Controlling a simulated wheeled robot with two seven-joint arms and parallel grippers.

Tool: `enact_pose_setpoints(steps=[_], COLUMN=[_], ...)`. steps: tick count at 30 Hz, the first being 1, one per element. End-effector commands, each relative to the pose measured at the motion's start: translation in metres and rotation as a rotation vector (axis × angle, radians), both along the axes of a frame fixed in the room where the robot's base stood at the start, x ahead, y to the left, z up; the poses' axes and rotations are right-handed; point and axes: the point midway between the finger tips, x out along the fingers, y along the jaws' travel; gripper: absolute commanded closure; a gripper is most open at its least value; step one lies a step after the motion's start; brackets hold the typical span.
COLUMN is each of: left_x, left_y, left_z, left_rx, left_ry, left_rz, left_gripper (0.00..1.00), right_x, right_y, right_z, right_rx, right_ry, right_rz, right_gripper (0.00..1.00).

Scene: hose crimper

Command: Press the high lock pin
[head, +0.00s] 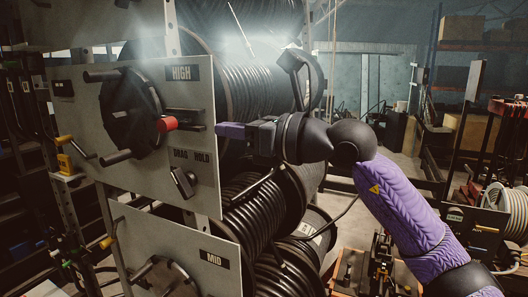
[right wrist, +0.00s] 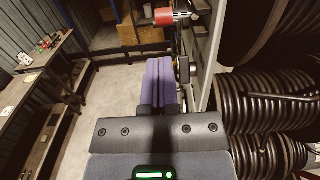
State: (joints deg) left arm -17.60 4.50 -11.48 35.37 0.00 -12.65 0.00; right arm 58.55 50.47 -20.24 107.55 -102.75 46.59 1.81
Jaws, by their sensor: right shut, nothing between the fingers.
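The high lock pin has a red knob (head: 167,124) on the panel marked HIGH (head: 185,73), beside the dark round hub (head: 130,108). A short shaft runs right from the knob toward the panel's right edge. My right gripper (head: 218,129) is shut and empty, with its purple fingers pointing left at about the pin's height. Its tips are near the panel's right edge, to the right of the red knob and apart from it. In the right wrist view, the shut fingers (right wrist: 158,85) point up the picture and the red knob (right wrist: 163,16) shows beyond them. My left gripper is not in view.
A DRAG HOLD lever (head: 183,183) sits below the pin, and a MID panel (head: 180,255) lower down. Large hose reels (head: 255,90) stand behind the panels, close to my right arm. Benches (right wrist: 30,90) stand across the clear floor.

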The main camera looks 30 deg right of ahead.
Motion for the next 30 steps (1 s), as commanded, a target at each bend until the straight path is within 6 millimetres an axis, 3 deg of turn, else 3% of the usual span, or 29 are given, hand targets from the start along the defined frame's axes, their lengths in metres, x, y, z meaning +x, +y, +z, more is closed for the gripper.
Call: enact_pose_setpoints(steps=[3, 9, 24, 26, 28, 30], left_x=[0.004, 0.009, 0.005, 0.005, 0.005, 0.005], left_y=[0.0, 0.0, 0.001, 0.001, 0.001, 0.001], left_z=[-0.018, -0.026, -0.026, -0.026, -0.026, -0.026], left_rx=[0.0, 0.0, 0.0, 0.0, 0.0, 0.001], left_ry=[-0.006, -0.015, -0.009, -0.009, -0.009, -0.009], left_rz=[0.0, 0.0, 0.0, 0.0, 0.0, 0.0], left_gripper=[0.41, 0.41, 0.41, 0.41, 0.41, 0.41], right_x=[-0.019, -0.037, -0.04, -0.04, -0.043, -0.052], right_y=[-0.016, -0.03, -0.031, -0.024, 0.0, 0.026], right_z=[-0.005, -0.002, 0.0, -0.003, -0.013, -0.024], right_rx=[-0.003, -0.001, 0.002, 0.034, 0.181, 0.5], right_ry=[-0.001, 0.001, 0.0, 0.003, 0.015, 0.057], right_rz=[-0.003, -0.001, 0.002, 0.034, 0.152, 0.312], right_gripper=[1.0, 1.0, 1.0, 1.0, 1.0, 1.0])
